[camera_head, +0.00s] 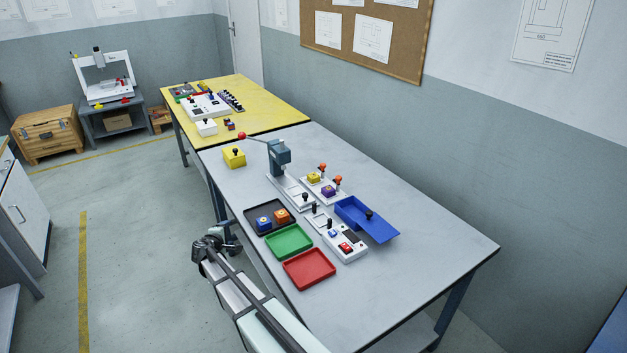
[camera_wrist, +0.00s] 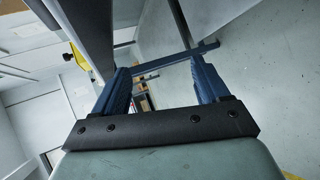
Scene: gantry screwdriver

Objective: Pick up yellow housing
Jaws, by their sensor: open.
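The small yellow housing (camera_head: 314,177) sits in a white fixture (camera_head: 324,192) with orange-knobbed clamps, toward the back of the grey table. A purple housing (camera_head: 328,190) sits beside it in the same fixture. My gripper (camera_head: 214,243) is off the table's front left edge, well apart from the yellow housing. In the wrist view, my gripper (camera_wrist: 160,64) is open, with nothing between its two fingers. That view looks past the table edge toward the floor and table legs. A yellow shape shows at its upper left; I cannot tell what it is.
A press (camera_head: 281,158) with a red-knobbed lever stands left of the fixture. A yellow box (camera_head: 234,157) with a black knob is at the left. A black tray (camera_head: 258,227) holds blue and orange housings. Green (camera_head: 289,241), red (camera_head: 309,269) and blue (camera_head: 381,228) trays lie around. The table's right end is clear.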

